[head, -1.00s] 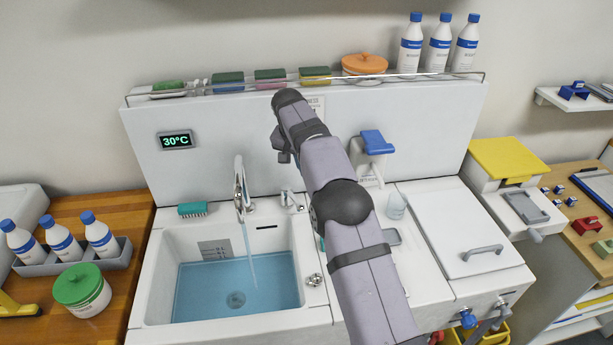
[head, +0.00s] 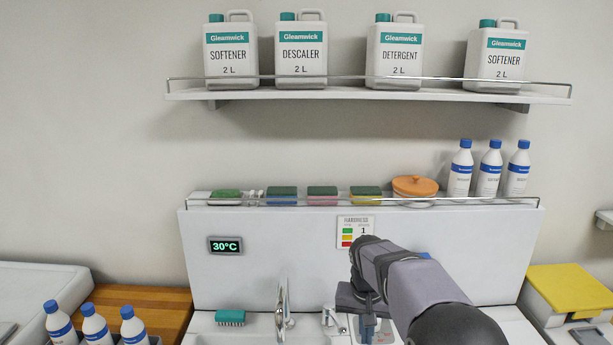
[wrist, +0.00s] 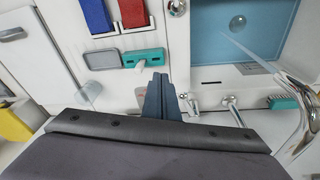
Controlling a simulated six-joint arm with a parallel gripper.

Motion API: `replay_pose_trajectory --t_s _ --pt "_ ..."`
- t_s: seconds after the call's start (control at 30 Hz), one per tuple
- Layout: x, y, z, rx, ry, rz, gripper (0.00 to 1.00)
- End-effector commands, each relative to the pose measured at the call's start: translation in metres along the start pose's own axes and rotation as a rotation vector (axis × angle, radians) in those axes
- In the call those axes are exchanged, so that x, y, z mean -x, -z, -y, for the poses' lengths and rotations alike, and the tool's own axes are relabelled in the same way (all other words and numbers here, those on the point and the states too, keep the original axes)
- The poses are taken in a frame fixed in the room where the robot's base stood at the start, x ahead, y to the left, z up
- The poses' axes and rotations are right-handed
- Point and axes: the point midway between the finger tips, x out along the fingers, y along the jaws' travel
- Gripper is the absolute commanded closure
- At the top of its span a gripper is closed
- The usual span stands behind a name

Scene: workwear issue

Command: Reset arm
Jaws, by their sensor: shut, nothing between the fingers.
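My gripper (head: 367,330) hangs below the end of my arm in the head view, in front of the white back panel (head: 290,265). Its two dark fingers (wrist: 161,98) are together in the wrist view, with nothing between them. They point toward the white counter, close to a teal item (wrist: 143,60) beside a grey tray (wrist: 103,60). I cannot tell the exact height of the fingertips above the counter.
The tap (head: 283,315) and teal brush (head: 230,317) are left of my gripper. The water-filled sink (wrist: 245,30) shows in the wrist view. A shelf (head: 380,95) with several jugs hangs above. Bottles (head: 489,172) stand on the panel's ledge.

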Motion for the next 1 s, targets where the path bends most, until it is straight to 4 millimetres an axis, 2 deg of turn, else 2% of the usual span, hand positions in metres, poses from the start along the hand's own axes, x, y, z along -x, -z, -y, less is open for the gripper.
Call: replay_pose_trajectory --t_s 0.03,0.17,0.4,0.6,0.7,0.8,1.0 --pt "0.001 -0.018 -0.008 0.022 0.004 0.014 1.00" --pt "-0.002 -0.067 -0.025 0.083 0.018 0.051 1.00" --pt "-0.012 -0.165 -0.054 0.186 0.047 0.113 1.00" --pt "-0.021 -0.232 -0.072 0.247 0.066 0.148 1.00" --pt "-0.025 -0.252 -0.077 0.264 0.072 0.159 1.00" --pt "-0.027 -0.264 -0.080 0.274 0.075 0.165 1.00" --pt "-0.029 -0.270 -0.081 0.280 0.077 0.168 1.00"
